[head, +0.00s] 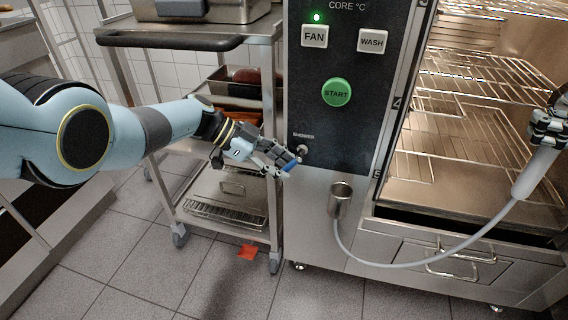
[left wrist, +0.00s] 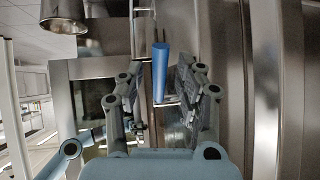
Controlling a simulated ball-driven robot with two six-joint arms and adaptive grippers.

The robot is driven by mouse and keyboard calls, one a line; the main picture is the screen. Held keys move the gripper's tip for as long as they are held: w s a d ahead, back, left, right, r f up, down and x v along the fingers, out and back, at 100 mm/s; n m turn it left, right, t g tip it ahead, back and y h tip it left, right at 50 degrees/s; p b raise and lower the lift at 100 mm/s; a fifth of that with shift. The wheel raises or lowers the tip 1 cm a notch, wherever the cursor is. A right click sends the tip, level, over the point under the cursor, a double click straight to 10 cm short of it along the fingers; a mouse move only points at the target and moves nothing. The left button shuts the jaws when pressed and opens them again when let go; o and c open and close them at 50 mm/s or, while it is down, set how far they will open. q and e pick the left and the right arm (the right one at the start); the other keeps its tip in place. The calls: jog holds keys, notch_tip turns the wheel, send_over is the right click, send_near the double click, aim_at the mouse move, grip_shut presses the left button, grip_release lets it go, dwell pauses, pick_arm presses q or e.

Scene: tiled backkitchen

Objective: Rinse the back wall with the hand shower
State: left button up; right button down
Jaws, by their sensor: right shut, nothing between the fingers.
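The white hand shower (head: 534,172) is at the right, its grey hose running down and left to a metal cup (head: 340,198) on the oven front. My right gripper (head: 548,128) is shut at the shower's upper end; the contact between them is unclear. My left gripper (head: 283,164) is at a blue lever (head: 291,166) low on the control panel. In the left wrist view the blue lever (left wrist: 160,72) shows between spread fingers (left wrist: 168,98), with gaps on both sides. The oven's back wall (head: 470,42) is partly behind wire racks.
The oven chamber is open, with several wire racks (head: 455,120) inside. The panel has a green start button (head: 336,92). A steel trolley (head: 205,40) with trays stands left of the oven. A red piece (head: 248,252) lies on the tiled floor.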

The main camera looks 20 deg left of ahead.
pick_arm(q)
jog(key=v, duration=1.2)
jog(key=shift+f, duration=0.1)
